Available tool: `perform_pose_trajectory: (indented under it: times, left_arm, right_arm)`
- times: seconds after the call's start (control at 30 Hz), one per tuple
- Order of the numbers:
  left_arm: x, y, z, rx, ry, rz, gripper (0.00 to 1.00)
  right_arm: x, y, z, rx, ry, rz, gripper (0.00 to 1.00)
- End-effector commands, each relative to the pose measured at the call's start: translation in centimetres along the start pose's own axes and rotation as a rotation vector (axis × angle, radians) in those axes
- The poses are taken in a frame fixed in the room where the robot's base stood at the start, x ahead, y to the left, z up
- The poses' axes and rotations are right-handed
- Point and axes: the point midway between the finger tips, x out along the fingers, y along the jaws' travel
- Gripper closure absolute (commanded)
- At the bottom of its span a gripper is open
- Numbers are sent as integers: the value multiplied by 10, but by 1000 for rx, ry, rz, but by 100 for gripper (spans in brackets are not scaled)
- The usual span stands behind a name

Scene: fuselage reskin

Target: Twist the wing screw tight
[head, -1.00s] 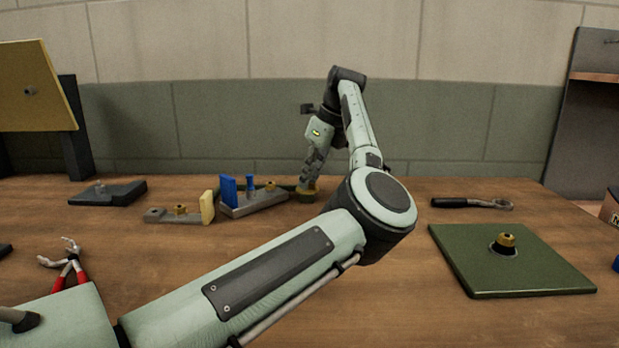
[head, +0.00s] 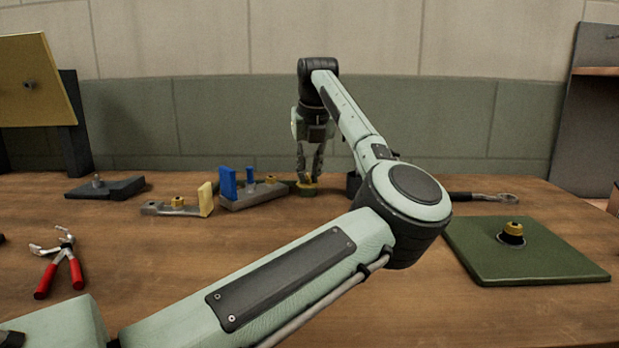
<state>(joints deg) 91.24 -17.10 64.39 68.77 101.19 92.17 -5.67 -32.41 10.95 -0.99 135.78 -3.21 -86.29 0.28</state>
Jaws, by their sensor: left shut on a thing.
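My left gripper (head: 308,180) points straight down at the back of the bench. It is shut on a small brass-coloured screw head (head: 311,185), which I take to be the wing screw. The screw sits low on a dark green piece (head: 307,192), beside the grey bracket with the blue upright. The fingers hide part of the screw, so I cannot make out its wings or how deep it sits. My right gripper is not in view.
A grey bracket with a blue upright (head: 228,184) stands just left of the gripper. A bracket with a yellow end (head: 205,199), pliers (head: 62,262) and a black block (head: 105,189) lie farther left. A green plate (head: 560,265) and a wrench (head: 484,196) lie right.

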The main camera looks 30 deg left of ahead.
Motion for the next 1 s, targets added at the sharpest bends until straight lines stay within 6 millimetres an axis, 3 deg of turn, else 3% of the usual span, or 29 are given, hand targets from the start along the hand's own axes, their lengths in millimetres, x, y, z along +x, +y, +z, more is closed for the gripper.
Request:
perform_pose_trajectory:
  times: [0.37, 0.97, 1.0]
  left_arm:
    - [0, 2, 1, 173, -2, -73, 100]
    - [-1, 2, 2, 212, -3, -88, 100]
    - [-1, 2, 2, 212, -3, -88, 84]
  right_arm:
    - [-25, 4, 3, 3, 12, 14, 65]
    - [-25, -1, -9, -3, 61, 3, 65]
    - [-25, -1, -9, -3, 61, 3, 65]
